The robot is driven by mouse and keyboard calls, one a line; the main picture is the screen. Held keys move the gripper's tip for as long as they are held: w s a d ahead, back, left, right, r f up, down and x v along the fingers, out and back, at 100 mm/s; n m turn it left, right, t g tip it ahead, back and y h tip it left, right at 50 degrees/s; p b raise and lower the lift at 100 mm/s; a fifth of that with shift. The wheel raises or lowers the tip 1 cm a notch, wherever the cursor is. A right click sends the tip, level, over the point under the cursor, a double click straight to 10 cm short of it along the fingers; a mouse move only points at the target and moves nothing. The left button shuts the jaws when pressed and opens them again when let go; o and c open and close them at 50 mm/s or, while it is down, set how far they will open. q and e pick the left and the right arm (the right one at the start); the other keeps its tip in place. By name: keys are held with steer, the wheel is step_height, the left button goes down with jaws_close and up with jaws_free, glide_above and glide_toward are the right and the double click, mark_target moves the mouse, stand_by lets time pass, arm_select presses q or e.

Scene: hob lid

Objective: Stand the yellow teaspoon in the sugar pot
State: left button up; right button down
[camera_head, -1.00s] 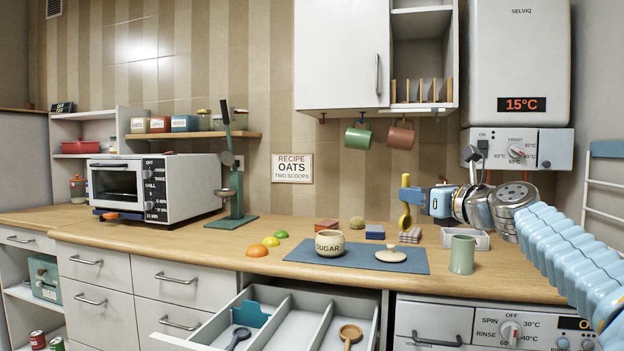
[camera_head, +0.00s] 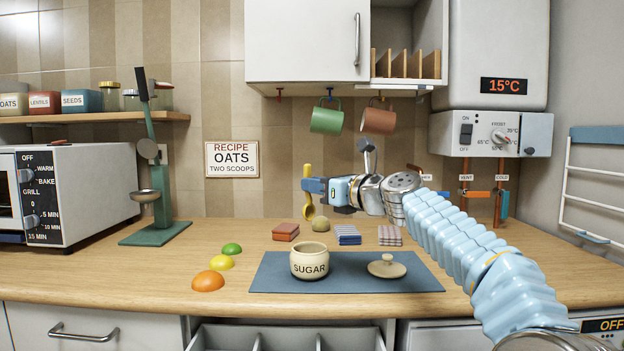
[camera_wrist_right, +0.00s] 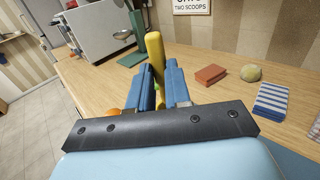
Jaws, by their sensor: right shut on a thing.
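The cream sugar pot (camera_head: 310,262), marked SUGAR, stands uncovered on a blue-grey mat (camera_head: 351,279). Its lid (camera_head: 386,267) lies on the mat to its right. My right gripper (camera_head: 309,186) is shut on the yellow teaspoon (camera_head: 309,207) and holds it upright, bowl end down, above and behind the pot in the head view. In the right wrist view the spoon's yellow handle (camera_wrist_right: 155,62) stands between the blue fingers (camera_wrist_right: 160,88), and its lower end is mostly hidden. My left gripper is in neither view.
Orange (camera_head: 208,281), yellow (camera_head: 221,263) and green (camera_head: 232,249) domes lie left of the mat. A red block (camera_head: 286,232) and folded cloths (camera_head: 347,235) lie behind it. A green stand (camera_head: 157,232) and white oven (camera_head: 90,195) are at left. Mugs (camera_head: 326,120) hang above.

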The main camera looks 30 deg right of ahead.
mark_target(310, 207)
step_height(310, 207, down, 4)
steer(key=shift+r+b, duration=0.1)
steer(key=shift+b, duration=0.65)
steer(key=shift+f+b, duration=0.7)
steer(key=shift+b, duration=0.05)
steer(key=shift+f+b, duration=2.1)
steer(key=shift+f, duration=0.35)
steer(key=c, duration=1)
jaws_free()
